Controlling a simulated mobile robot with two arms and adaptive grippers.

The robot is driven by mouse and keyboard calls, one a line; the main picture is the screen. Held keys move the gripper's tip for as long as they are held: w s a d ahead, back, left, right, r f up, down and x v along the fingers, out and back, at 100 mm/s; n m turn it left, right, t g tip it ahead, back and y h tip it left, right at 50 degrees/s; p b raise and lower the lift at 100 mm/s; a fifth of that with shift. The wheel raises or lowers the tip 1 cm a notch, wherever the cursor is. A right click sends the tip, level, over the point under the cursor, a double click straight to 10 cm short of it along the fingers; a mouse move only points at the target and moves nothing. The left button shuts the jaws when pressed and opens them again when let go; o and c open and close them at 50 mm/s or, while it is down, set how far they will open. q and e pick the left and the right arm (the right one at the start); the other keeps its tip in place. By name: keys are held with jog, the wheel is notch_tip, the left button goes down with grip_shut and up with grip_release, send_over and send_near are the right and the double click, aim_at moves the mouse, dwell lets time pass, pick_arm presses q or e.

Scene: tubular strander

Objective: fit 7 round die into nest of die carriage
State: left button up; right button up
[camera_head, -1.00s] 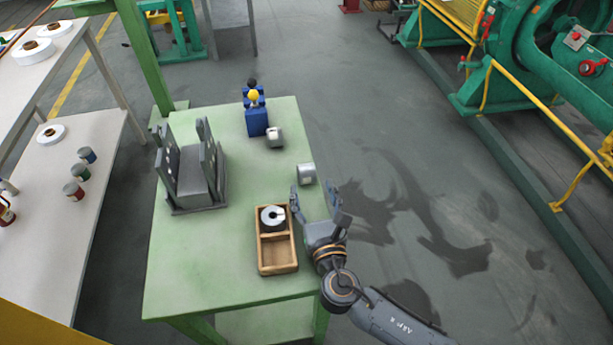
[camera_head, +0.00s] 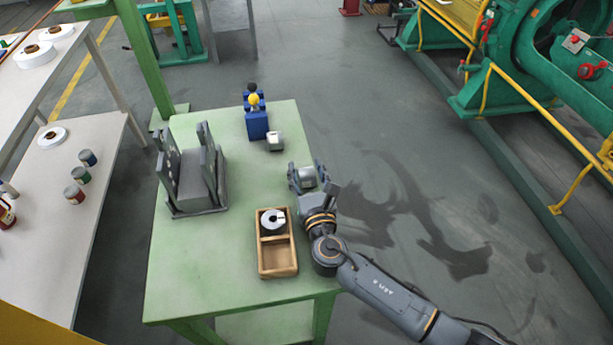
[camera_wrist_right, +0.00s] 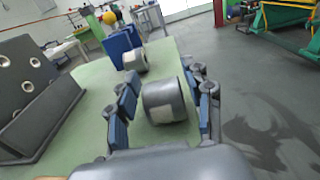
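A grey round die (camera_head: 308,176) stands near the table's right edge; it also shows in the right wrist view (camera_wrist_right: 166,101), with a light band on its side. My right gripper (camera_head: 310,183) is open, with its fingers (camera_wrist_right: 163,108) on either side of this die. A gap shows on the left side; on the right I cannot tell if a finger touches. A second grey round piece (camera_head: 274,141) stands farther back, beside a blue block (camera_head: 257,124) with a yellow knob. A grey fixture with upright plates (camera_head: 197,185) stands at the left. I cannot tell which is the die carriage. My left gripper is not in view.
A wooden box (camera_head: 278,272) holding a slotted ring (camera_head: 271,220) lies near the table's front right. The green table (camera_head: 200,260) is clear at front left. A pale side table (camera_head: 75,215) with cans stands left. Open floor lies to the right.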

grip_shut()
jog(key=shift+r, duration=0.15)
